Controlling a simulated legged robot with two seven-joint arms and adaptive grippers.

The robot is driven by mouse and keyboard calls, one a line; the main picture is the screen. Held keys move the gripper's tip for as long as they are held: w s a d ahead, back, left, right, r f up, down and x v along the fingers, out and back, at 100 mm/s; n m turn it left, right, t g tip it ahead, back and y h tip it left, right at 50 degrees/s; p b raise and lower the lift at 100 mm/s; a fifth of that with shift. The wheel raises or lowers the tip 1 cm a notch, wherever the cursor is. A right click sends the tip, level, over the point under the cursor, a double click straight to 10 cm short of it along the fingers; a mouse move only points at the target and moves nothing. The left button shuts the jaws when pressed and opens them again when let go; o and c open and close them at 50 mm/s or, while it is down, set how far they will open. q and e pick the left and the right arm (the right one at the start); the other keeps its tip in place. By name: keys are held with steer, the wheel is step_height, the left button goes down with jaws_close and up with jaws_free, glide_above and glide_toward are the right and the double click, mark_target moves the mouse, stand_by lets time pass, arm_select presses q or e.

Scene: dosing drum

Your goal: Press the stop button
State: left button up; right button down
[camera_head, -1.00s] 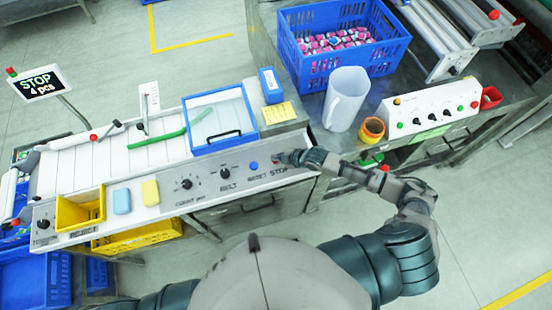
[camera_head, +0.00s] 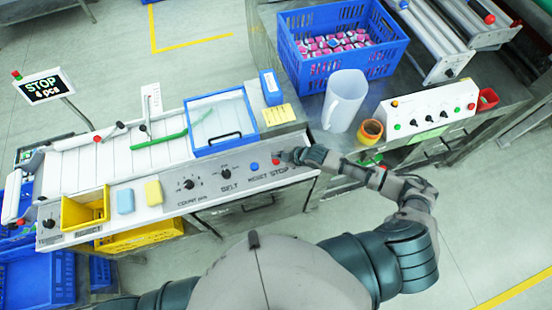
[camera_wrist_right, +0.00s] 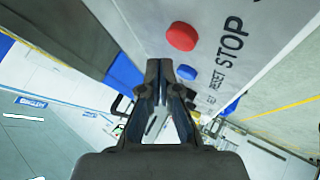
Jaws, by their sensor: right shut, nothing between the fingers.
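The red stop button (camera_head: 276,161) is on the grey sloped control panel (camera_head: 150,209), above the word STOP and right of the blue RESET button (camera_head: 254,167). My right gripper (camera_head: 284,156) is just right of the red button, shut and empty. In the right wrist view the red button (camera_wrist_right: 181,37) is beyond the fingertips and above them in the picture. The blue button (camera_wrist_right: 186,72) shows just below it. The gripper (camera_wrist_right: 160,88) appears apart from both. My left gripper is not in view.
A sign (camera_head: 43,87) reads STOP 4 pcs. A blue-framed tray (camera_head: 222,91), a blue crate (camera_head: 345,67), a white jug (camera_head: 344,98) and a second button box (camera_head: 428,110) stand around the panel. A yellow bin (camera_head: 86,211) is at its left end.

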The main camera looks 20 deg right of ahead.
mark_target(277, 161)
step_height(277, 161, up, 4)
steer(key=p, duration=0.3)
steer(key=shift+r, duration=0.15)
stand_by(0.6)
